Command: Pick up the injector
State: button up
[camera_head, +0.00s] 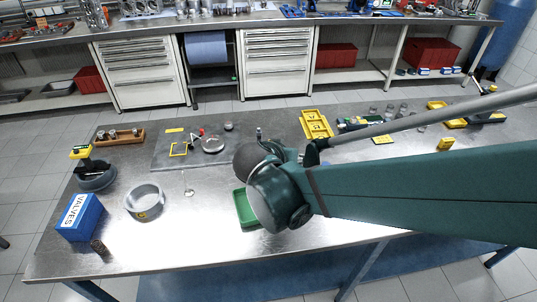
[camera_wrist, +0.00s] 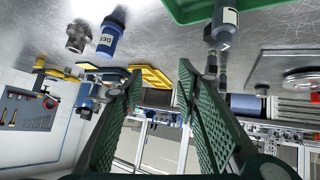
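My gripper (camera_wrist: 158,82) shows in the wrist view with its two green-padded fingers spread apart and nothing between them. A slim upright part with a pale-and-dark cylindrical body and narrower dark sections (camera_wrist: 226,24) stands on the metal bench beyond the right finger, near a green tray. It may be the injector, but I cannot tell for sure. It is apart from the fingers. In the head view my arm's green joint covers most of the gripper, and I cannot make out the injector there.
The green tray (camera_head: 240,204) is partly behind my arm. A blue VALVES box (camera_head: 79,217), metal ring (camera_head: 145,201) and grey mat (camera_head: 165,157) lie left on the bench. Yellow trays (camera_head: 316,123) lie behind. In the wrist view, a labelled blue cylinder (camera_wrist: 110,36) stands beside a metal fitting (camera_wrist: 79,36).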

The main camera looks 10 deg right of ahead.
jog(key=w+a+f+m+t+h, duration=0.1)
jog(key=w+a, duration=0.3)
jog(key=a, duration=0.4)
jog(key=shift+w+a+f+m+t+h+b, duration=0.2)
jog(key=shift+a+m+t+h+b, duration=0.15)
jog(key=shift+m+t+h, duration=0.4)
jog(key=shift+y+x, duration=0.25)
jog(key=shift+x, duration=1.05)
jog(key=shift+w+b, duration=0.2)
jog(key=shift+b, duration=0.1)
jog(key=shift+b+x, duration=0.85)
jog(key=shift+x, duration=1.6)
jog(key=shift+w, duration=0.1)
jog(key=shift+c, duration=0.4)
jog(key=c, duration=0.9)
